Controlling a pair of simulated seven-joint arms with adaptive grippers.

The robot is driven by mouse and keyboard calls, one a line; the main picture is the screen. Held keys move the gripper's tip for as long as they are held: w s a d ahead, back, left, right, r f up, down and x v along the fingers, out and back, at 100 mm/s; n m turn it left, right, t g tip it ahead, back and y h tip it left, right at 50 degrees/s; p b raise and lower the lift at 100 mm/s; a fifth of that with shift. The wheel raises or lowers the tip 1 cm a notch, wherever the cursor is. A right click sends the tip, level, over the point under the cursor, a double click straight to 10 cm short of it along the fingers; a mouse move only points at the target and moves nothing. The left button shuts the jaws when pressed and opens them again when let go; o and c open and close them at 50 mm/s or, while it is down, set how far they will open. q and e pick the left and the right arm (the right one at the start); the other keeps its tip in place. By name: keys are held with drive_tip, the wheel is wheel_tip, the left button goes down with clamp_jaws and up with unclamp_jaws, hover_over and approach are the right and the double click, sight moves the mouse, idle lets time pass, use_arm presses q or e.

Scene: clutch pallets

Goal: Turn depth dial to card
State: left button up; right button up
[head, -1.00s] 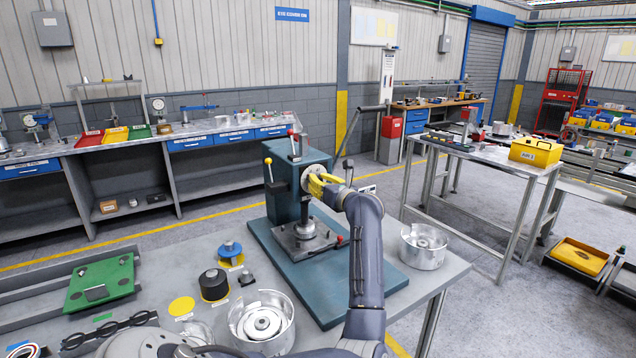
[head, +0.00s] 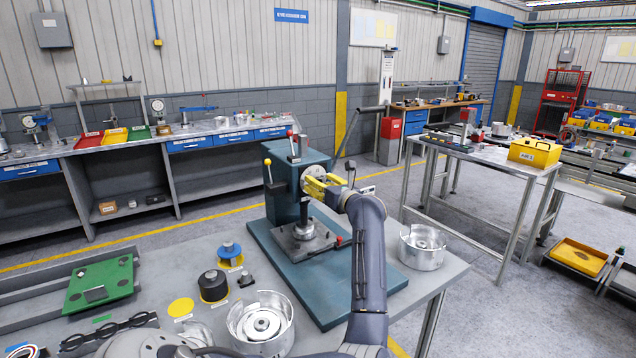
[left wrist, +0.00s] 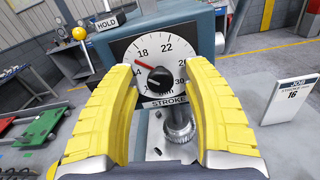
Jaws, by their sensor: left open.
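The depth dial (left wrist: 132,48) is a white round face marked STROKE on the teal press (head: 287,185). In the left wrist view its black knob (left wrist: 158,82) carries a red pointer slanting up and left, a little below the 18 mark. My left gripper (head: 318,186) has yellow fingers and is open in front of the dial. In the left wrist view its fingers (left wrist: 163,105) stand on either side of the knob, with gaps, and hide the dial's lower sides. The white card (left wrist: 289,98) stands at right and reads JOB STROKE 16. My right gripper is not in view.
A HOLD sign (left wrist: 106,23) and a yellow-ball lever (left wrist: 79,34) are left of the dial. Below it is a metal post (left wrist: 179,128). On the bench are a metal housing (head: 262,322), another housing (head: 423,248) and a green plate (head: 100,284).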

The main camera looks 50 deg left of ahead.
use_arm(q)
drive_tip(key=s+d, duration=0.1)
drive_tip(key=d, duration=1)
drive_tip(key=shift+s, duration=0.3)
drive_tip(key=shift+o, duration=0.2)
drive_tip(key=d, duration=0.1)
drive_tip(key=d+n, duration=0.1)
drive_tip(key=d, duration=0.1)
drive_tip(key=d+n, duration=0.1)
drive_tip(key=shift+s+d, duration=0.4)
drive_tip(key=shift+c, duration=0.2)
drive_tip(key=a, duration=0.5)
drive_tip(key=w+a, duration=0.1)
drive_tip(key=a, duration=0.5)
drive_tip(key=w+a, duration=0.1)
drive_tip(key=a, duration=0.5)
drive_tip(key=shift+w, duration=0.25)
clamp_jaws()
